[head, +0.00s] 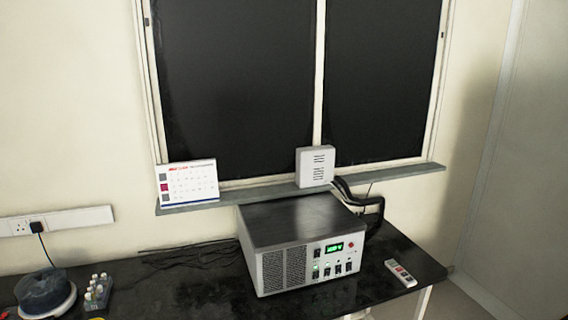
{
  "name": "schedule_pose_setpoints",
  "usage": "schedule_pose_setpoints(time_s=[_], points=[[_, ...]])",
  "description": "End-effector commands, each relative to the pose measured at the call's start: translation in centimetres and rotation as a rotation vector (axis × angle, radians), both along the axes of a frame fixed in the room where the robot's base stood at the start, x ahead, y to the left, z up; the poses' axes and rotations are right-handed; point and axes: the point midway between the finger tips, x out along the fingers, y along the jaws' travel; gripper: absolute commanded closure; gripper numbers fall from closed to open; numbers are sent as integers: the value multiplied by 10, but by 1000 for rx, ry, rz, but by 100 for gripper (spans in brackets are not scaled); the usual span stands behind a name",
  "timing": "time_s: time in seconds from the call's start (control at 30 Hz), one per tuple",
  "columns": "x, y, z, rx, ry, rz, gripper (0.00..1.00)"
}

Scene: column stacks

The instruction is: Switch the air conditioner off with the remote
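A small white remote (401,273) with coloured buttons lies on the black table's right end, near its front edge. It lies to the right of a grey metal box and apart from it. No air conditioner can be made out for certain in the head view. A small white vented box (315,166) stands on the window sill. My gripper is not in view.
The grey metal box (282,268) with a lit green display and switches stands mid-table. Dark hoses (362,203) run behind it. A calendar (187,183) stands on the sill. A round dark-and-white object (46,293) and small bottles (98,290) are at left.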

Motion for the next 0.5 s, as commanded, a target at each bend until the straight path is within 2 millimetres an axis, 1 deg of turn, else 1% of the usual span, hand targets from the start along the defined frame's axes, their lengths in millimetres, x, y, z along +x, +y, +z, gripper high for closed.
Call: schedule_pose_setpoints(time_s=[0.03,0.23,0.5], points=[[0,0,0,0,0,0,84],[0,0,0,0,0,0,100],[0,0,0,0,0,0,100]])
